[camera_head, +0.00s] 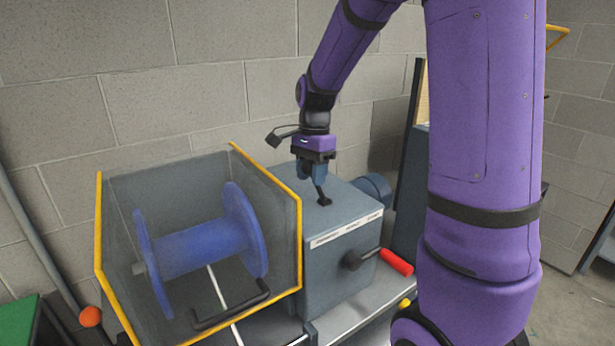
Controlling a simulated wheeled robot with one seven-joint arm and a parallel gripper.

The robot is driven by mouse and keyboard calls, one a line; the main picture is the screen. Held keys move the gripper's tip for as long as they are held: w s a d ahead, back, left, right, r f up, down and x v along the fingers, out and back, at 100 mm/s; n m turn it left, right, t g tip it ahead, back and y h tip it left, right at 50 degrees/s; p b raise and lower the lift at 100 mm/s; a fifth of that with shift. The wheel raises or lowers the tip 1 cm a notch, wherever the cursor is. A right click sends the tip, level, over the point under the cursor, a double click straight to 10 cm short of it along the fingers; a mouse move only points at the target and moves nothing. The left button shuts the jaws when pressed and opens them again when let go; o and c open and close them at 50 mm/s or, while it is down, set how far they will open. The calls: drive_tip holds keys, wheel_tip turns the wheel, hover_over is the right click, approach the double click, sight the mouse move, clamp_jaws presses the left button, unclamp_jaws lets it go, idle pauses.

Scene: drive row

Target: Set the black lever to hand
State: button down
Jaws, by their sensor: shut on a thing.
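The black lever (323,197) stands up from the top of a grey box in the middle of the view, and its lower part shows at its slot. My gripper (314,180) comes down from above and is shut on the lever's upper end, which the fingers hide. The lever looks tilted, with its foot to the right of my gripper. A white label strip (347,229) runs along the box's top front edge with several words, too small to read surely. I cannot tell which word the lever points at.
A block wall (230,80) stands close behind. My purple arm covers the right.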

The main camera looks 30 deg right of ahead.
drive_tip(key=shift+d+r+y, duration=0.25)
drive_tip(key=shift+d+y, duration=0.8)
drive_tip(key=shift+y, duration=0.05)
drive_tip(key=shift+d+r+y, duration=0.25)
drive_tip(key=shift+d+y, duration=0.75)
drive_tip(key=shift+y, duration=0.1)
drive_tip(key=c, duration=0.8)
unclamp_jaws()
drive_tip(key=shift+o, duration=0.2)
drive_tip(key=v, duration=1)
drive_tip(key=shift+d+r, duration=0.3)
